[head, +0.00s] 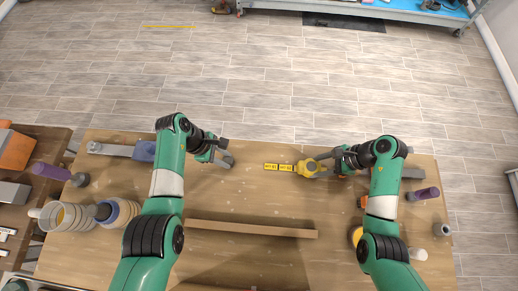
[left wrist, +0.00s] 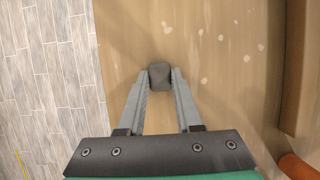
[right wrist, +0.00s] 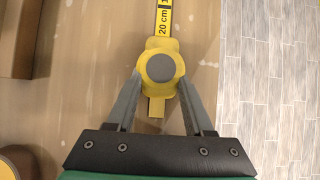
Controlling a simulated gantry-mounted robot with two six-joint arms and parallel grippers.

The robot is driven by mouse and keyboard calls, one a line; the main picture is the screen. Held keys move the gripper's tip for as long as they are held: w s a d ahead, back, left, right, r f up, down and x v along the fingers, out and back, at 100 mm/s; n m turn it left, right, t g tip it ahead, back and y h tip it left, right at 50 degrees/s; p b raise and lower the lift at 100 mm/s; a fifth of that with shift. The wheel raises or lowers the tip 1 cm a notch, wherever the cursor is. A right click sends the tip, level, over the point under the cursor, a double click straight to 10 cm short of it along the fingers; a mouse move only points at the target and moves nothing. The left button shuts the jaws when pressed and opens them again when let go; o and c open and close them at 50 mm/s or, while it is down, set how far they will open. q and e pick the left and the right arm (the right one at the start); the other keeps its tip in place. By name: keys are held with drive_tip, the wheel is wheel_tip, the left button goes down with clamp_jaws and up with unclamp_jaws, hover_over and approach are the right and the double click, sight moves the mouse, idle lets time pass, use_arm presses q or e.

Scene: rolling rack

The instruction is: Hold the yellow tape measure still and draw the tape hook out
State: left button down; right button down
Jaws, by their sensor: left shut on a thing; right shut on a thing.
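The yellow tape measure (head: 308,168) lies right of the table's middle, with a round grey centre (right wrist: 160,67) in the right wrist view. My right gripper (right wrist: 157,82) is shut on its body from both sides. A short yellow tape strip (head: 278,167) with black markings extends left from it; "20 cm" is readable in the right wrist view (right wrist: 164,22). My left gripper (left wrist: 160,80) is shut on a small dark grey block (left wrist: 160,74), possibly the tape hook. No yellow tape shows joining that block; in the head view a bare gap separates my left gripper (head: 231,160) from the strip.
A long wooden bar (head: 252,229) lies across the table in front. Cups (head: 60,216) and a purple-handled tool (head: 52,172) are at the left. Another purple object (head: 427,193) and a small cylinder (head: 441,229) are at the right. The middle of the wooden table (head: 260,200) is clear.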

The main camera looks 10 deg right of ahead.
use_arm(q)
drive_tip(key=shift+w+a, duration=0.2)
drive_tip(key=shift+a, duration=0.9)
drive_tip(key=shift+w+a, duration=0.2)
drive_tip(key=shift+a, duration=0.85)
drive_tip(key=c, duration=0.6)
unclamp_jaws()
drive_tip(key=shift+o, duration=0.2)
drive_tip(key=shift+d, duration=0.1)
drive_tip(key=v, duration=1.2)
